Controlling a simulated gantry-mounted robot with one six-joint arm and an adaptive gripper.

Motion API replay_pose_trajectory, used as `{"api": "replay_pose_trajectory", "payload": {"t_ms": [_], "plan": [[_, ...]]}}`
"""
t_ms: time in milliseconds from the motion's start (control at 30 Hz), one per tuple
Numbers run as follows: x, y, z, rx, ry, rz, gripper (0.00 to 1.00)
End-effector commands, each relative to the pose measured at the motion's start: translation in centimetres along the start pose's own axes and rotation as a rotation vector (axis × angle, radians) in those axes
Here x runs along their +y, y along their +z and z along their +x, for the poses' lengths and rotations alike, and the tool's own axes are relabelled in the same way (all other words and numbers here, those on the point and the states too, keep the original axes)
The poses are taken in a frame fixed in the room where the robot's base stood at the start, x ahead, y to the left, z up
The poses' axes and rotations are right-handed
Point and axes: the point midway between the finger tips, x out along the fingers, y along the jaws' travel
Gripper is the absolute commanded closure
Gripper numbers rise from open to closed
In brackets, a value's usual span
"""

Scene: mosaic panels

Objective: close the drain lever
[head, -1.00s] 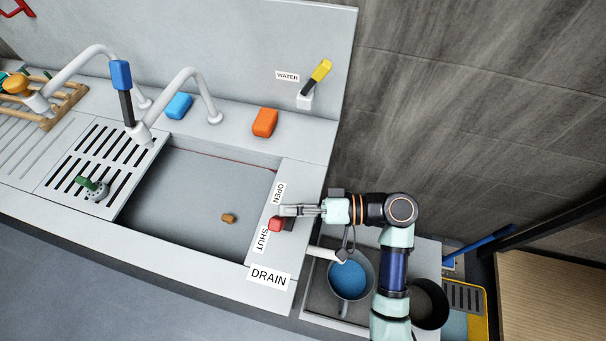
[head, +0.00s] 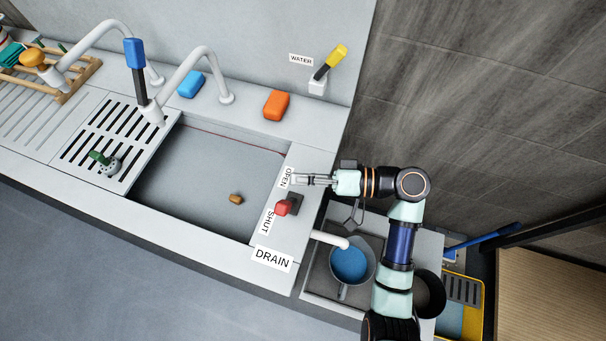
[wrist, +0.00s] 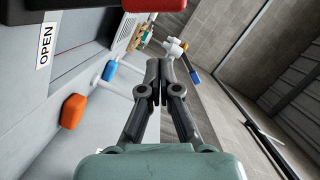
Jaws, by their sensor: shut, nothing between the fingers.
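The drain lever (head: 283,208) has a red handle on a dark base, on the counter strip right of the sink. Its handle points left toward the sink, with its tip nearer the SHUT label (head: 268,221) than the OPEN label (head: 287,178). My gripper (head: 297,180) is shut and empty, beside the OPEN label and apart from the lever. In the wrist view my gripper (wrist: 160,64) has its fingers together, and a red and black part, likely the lever, shows close up at the top edge.
The sink basin (head: 205,180) holds a small brown piece (head: 236,198). An orange block (head: 276,105) and a blue block (head: 191,84) lie behind it. The yellow-tipped water lever (head: 336,56) stands at the back. A pot of blue liquid (head: 350,264) sits below my arm.

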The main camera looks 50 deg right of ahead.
Motion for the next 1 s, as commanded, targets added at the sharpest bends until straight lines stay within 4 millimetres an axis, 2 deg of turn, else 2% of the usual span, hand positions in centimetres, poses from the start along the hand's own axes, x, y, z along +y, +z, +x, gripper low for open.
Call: {"api": "replay_pose_trajectory", "payload": {"t_ms": [33,200,400,533,1000], "plan": [[0.0,-0.1,-1.8,0.006,0.003,0.002,1.00],[0.0,0.0,-6.3,0.006,0.004,0.002,1.00],[0.1,0.1,-9.4,0.003,0.002,0.001,1.00],[0.1,0.2,-9.9,0.001,0.001,0.001,1.00],[0.1,0.2,-9.9,0.002,0.001,0.001,1.00]]}}
